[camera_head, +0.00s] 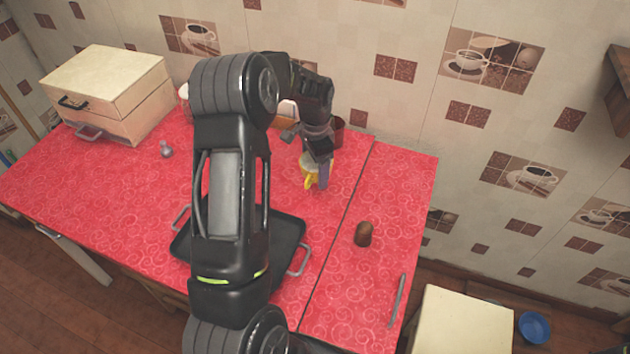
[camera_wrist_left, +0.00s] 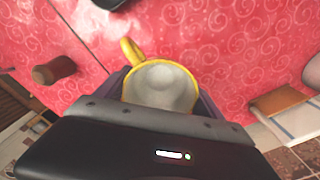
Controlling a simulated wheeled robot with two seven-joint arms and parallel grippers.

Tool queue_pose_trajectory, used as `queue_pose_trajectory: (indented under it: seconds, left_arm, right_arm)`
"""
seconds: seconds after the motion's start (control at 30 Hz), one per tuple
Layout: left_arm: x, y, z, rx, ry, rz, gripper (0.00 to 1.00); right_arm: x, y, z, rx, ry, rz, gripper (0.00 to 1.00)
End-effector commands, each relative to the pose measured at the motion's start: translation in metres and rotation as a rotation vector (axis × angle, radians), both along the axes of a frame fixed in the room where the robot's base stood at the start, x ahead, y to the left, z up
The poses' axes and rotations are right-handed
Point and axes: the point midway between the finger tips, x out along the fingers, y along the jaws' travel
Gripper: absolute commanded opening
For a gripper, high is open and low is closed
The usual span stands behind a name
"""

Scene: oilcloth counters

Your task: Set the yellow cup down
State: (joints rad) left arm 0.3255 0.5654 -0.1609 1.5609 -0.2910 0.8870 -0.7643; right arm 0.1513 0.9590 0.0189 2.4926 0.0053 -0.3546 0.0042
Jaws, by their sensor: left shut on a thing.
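The yellow cup (camera_head: 308,170) is at the far middle of the red counter (camera_head: 110,205). My left gripper (camera_head: 322,172) is shut on it. In the left wrist view the cup (camera_wrist_left: 130,52) shows its yellow rim and handle and a pale inside, between the fingers of my left gripper (camera_wrist_left: 160,90). The cup looks close to the red surface; I cannot tell whether it touches it. My left arm hides part of the counter's middle. My right gripper is not in view.
A black tray (camera_head: 285,240) with metal handles lies in front of the cup. A brown object (camera_head: 363,234) and a grey utensil (camera_head: 397,300) lie right. A brown container (camera_head: 338,130) stands behind the gripper. A cream box (camera_head: 105,85) stands far left.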

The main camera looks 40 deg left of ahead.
Motion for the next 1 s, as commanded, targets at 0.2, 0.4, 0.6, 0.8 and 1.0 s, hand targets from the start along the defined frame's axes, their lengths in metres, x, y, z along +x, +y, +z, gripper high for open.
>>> queue_pose_trajectory:
  seconds: [0.2,0.4,0.6,0.8,1.0]
  left_arm:
    - [0.000,0.000,-0.019,0.000,-0.001,0.001,0.30]
    - [0.001,0.000,-0.019,0.001,-0.002,0.001,0.30]
    - [-0.001,0.000,-0.035,0.000,0.002,0.001,0.30]
    - [0.000,0.000,-0.056,0.001,-0.002,0.001,0.30]
    - [0.001,0.001,-0.056,0.001,-0.003,0.001,0.30]
  right_arm:
    - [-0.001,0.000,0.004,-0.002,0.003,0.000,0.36]
    - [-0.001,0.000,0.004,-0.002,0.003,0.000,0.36]
    - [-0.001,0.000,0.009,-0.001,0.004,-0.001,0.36]
    - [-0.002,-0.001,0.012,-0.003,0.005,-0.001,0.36]
    - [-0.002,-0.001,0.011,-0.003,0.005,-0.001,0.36]
